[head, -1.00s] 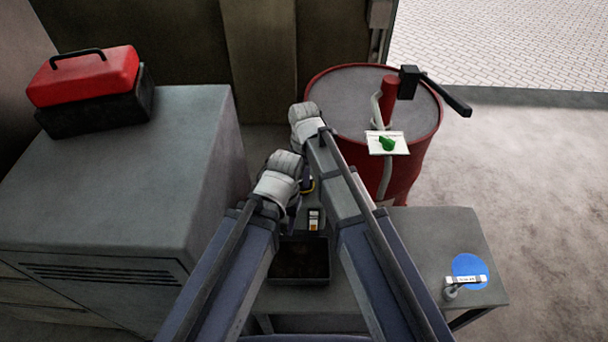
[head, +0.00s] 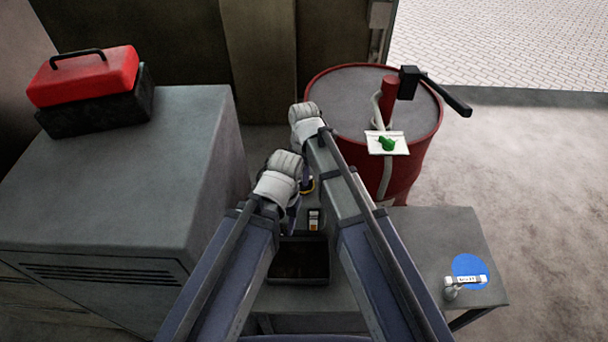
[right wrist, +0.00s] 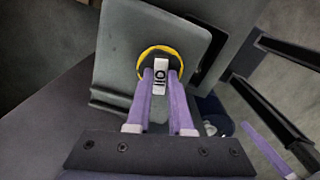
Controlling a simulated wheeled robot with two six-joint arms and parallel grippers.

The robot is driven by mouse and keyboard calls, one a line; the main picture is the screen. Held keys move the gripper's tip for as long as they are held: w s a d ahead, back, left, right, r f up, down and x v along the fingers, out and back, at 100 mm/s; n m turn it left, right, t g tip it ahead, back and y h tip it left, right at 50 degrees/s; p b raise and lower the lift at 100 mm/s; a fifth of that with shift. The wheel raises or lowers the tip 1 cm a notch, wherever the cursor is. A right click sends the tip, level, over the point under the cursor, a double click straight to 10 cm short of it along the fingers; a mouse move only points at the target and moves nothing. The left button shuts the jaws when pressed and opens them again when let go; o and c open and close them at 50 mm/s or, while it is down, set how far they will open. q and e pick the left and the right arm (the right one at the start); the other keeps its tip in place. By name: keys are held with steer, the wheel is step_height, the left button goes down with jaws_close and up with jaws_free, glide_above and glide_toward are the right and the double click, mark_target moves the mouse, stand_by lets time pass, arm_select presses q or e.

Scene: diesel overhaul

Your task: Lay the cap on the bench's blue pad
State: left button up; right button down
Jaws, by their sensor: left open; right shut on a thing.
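The cap (right wrist: 160,77) has a pale tab marked with dark lettering. It shows in the right wrist view in front of a grey-green surface, with a yellow ring around its far end. My right gripper (right wrist: 161,92) is shut on the tab with its purple fingers; whether the cap is seated or free cannot be told. In the head view my right gripper (head: 305,120) is the upper one, its fingertips hidden. My left gripper (head: 284,168) is lower and open, its fingertips also hidden. The round blue pad (head: 466,262) lies on the grey bench (head: 440,228) at the right.
A small pale labelled object (head: 464,281) lies across the pad's lower part. A dark tray (head: 298,281) sits between my arms. A red drum (head: 405,172) with a black-handled pump stands behind the bench. A grey cabinet (head: 120,190) with a red toolbox (head: 85,75) is at left.

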stand_by(0.7)
steer(key=shift+r+p, duration=1.05)
step_height(320, 180, up, 3)
steer(key=p, duration=0.3)
steer(key=shift+f, duration=0.1)
